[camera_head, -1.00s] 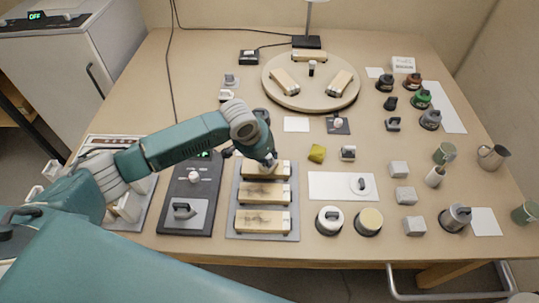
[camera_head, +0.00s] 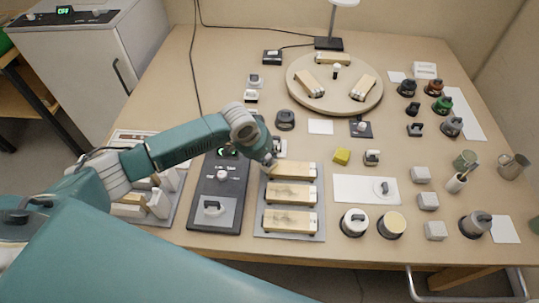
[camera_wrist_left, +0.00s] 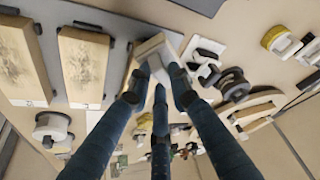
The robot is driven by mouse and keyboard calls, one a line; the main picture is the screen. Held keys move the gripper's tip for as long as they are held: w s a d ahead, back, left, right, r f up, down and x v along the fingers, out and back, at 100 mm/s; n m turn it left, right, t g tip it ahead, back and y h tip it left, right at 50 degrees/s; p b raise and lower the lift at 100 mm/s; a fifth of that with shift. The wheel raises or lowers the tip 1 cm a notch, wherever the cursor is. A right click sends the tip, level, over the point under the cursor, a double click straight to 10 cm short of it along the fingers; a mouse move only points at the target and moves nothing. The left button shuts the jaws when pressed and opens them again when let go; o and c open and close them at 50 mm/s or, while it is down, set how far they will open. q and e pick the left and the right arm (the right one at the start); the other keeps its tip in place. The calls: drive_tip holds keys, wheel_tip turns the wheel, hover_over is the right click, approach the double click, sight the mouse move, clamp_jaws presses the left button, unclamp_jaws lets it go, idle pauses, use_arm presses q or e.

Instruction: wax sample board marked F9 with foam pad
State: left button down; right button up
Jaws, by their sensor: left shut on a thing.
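Three wooden sample boards lie on a grey tray (camera_head: 318,234): a rear board (camera_head: 300,170), a middle board (camera_head: 292,194) and a front board (camera_head: 290,221). Their marks are too small to read, so I cannot tell which is F9. My left gripper (camera_head: 271,161) is at the left end of the rear board. In the left wrist view its fingers (camera_wrist_left: 158,78) close on a pale block (camera_wrist_left: 154,46); whether this is a foam pad is unclear. Two boards with dark smudges, one of them here (camera_wrist_left: 84,68), show at left there. My right gripper is not in view.
A dark device (camera_head: 221,180) with a metal plate stands left of the tray. Two round tins, white (camera_head: 354,222) and cream (camera_head: 391,224), stand to its right. A yellow block (camera_head: 341,156) and a white sheet (camera_head: 350,196) lie nearby. A turntable (camera_head: 361,101) holds more boards.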

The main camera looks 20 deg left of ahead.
sight(268, 159)
use_arm(q)
wheel_tip(268, 159, up, 2)
drive_tip(key=shift+a+r+p, duration=0.1)
drive_tip(key=shift+p, duration=0.3)
drive_tip(key=shift+r+p, duration=0.3)
drive_tip(key=shift+p, duration=0.05)
drive_tip(key=shift+d+r+p, duration=0.3)
drive_tip(key=shift+r+p, duration=1.15)
drive_tip(key=shift+p, duration=0.05)
drive_tip(key=shift+a+r+p, duration=0.1)
drive_tip(key=shift+r+p, duration=1.05)
drive_tip(key=shift+p, duration=0.05)
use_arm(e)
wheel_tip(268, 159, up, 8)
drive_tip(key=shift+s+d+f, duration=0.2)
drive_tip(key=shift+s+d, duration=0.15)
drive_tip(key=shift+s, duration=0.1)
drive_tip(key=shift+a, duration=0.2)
